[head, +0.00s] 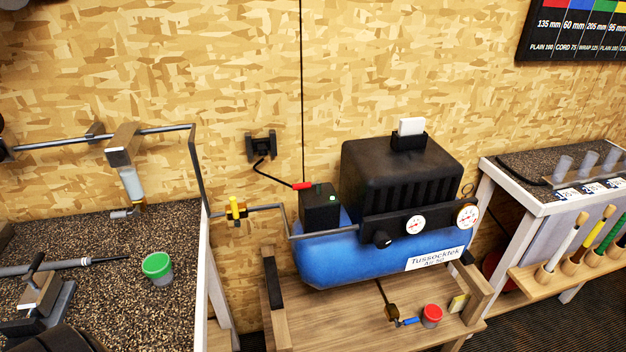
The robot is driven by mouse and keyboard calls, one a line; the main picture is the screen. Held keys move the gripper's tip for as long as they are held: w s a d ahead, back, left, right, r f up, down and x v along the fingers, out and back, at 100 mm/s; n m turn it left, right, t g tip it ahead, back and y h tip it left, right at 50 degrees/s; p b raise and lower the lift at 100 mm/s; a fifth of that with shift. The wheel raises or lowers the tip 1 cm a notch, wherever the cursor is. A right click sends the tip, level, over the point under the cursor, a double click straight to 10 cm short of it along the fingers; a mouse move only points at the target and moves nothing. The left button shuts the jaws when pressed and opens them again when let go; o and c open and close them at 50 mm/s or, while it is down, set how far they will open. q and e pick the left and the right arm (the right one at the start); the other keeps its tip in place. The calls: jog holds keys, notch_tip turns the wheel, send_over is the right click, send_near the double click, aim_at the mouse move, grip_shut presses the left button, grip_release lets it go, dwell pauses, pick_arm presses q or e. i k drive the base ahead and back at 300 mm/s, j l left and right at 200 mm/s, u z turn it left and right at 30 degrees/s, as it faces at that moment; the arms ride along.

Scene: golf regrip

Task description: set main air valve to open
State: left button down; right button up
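A small yellow valve (236,209) sits on the grey air pipe (266,207) between the left workbench and the compressor. Its yellow handle looks upright, across the roughly level pipe, though it is small in the picture. The blue compressor tank (332,259) with its black housing (400,178) stands on a wooden stand to the right of the valve. Two round gauges and a black knob (382,239) are on its front panel. A green light shows on the black box (320,208).
The left bench (100,240) holds a green-rimmed cup (157,266) and a clamp with a shaft (40,290). A right bench (532,192) has brushes in front. The space before the valve looks clear.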

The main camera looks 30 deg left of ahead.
aim_at(233, 205)
jog(key=u, duration=1.5)
